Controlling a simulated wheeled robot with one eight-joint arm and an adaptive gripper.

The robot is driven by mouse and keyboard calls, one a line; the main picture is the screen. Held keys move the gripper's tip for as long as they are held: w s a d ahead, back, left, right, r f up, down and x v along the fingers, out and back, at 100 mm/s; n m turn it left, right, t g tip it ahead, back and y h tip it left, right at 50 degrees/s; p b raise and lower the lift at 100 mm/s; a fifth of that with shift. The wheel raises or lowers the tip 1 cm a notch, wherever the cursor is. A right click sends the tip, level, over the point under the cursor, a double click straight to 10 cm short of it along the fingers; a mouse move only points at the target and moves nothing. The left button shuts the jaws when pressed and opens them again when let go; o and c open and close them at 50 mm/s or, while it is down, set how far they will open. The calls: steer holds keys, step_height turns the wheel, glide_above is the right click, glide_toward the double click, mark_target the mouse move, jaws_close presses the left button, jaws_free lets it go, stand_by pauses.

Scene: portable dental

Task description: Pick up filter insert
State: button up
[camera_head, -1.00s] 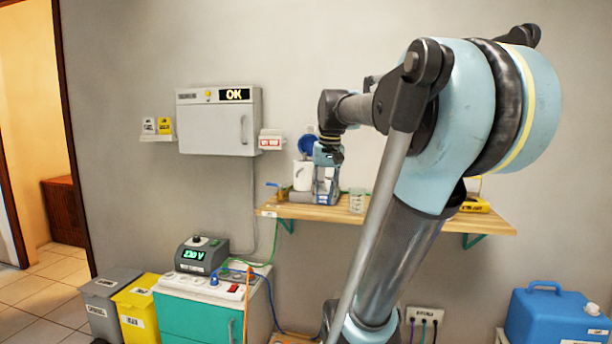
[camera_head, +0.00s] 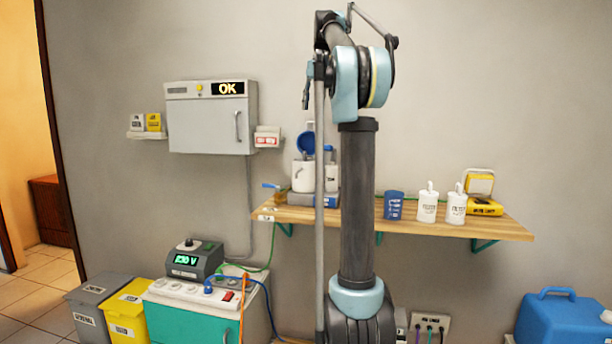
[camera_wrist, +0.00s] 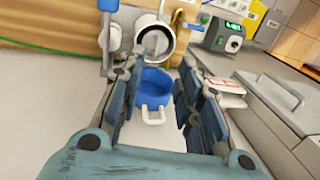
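No filter insert can be made out with certainty. In the wrist view, a white canister (camera_wrist: 139,27) shows its round open mouth, with a pale grey piece (camera_wrist: 154,41) inside that could be the insert. Its blue lid (camera_wrist: 155,86) is swung open. In the head view, the canister (camera_head: 303,177) stands on the shelf with the blue lid (camera_head: 306,143) raised. My gripper (camera_wrist: 158,68) is open, its two fingers apart and nothing held between them. It points toward the canister and lid, apart from the mouth. In the head view I cannot make out my fingers clearly.
The wooden shelf (camera_head: 400,221) also holds a blue cup (camera_head: 394,205), white bottles (camera_head: 427,207) and a yellow case (camera_head: 485,207). A wall cabinet (camera_head: 205,125) and a small label shelf (camera_head: 267,137) are at left. My arm hides the shelf's middle.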

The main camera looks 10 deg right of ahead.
steer(key=w, duration=0.2)
glide_above(305, 152)
step_height(305, 152, down, 11)
steer(key=shift+w+d+f, duration=0.1)
steer(key=shift+w+f, duration=0.05)
steer(key=shift+f, duration=1.2)
steer(key=shift+w+d+f, duration=0.1)
steer(key=shift+f, duration=1.25)
jaws_close()
